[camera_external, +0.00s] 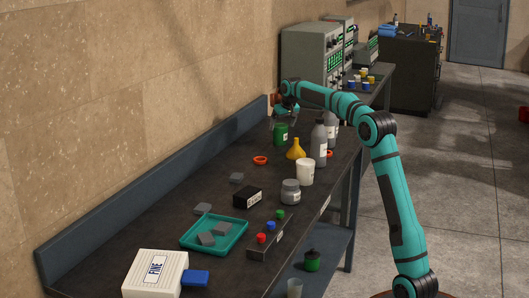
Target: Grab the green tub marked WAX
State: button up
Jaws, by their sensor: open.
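A green tub (281,135) with a small pale label stands upright on the dark workbench, near the wall side. The writing on its label is too small to read. My gripper (274,122) is open, above and slightly left of the tub in the picture. I cannot tell whether its fingers touch the tub. A second green container (312,261) with a dark top stands on the shelf below the bench.
A yellow funnel (296,150), grey bottles (319,145) and a white cup (305,172) stand close to the right of the tub. An orange ring (260,160) lies in front. Grey instruments (311,57) stand behind. A teal tray (236,233) lies nearer.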

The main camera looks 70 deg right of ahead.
aim_at(280, 132)
jog(key=shift+x, duration=2.9)
jog(key=c, duration=1.3)
